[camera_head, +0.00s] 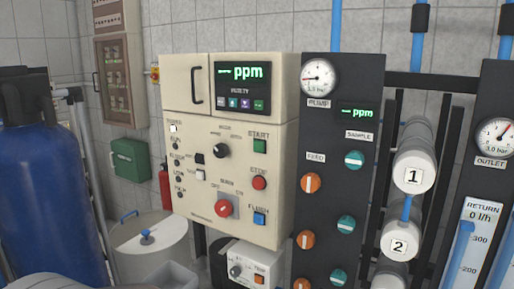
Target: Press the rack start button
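The rack's cream control box (284,170) hangs in the middle of the view, facing me at a slight angle. Nothing covers the start button. Neither of my grippers is in view, so I cannot see whether they are open or shut.
A display (242,88) reads "ppm" above the buttons. A black knob (222,151) and a red knob (223,208) sit left of them. A dark valve panel (331,200) with a gauge stands close on the right. A blue tank (50,190) stands at the left.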

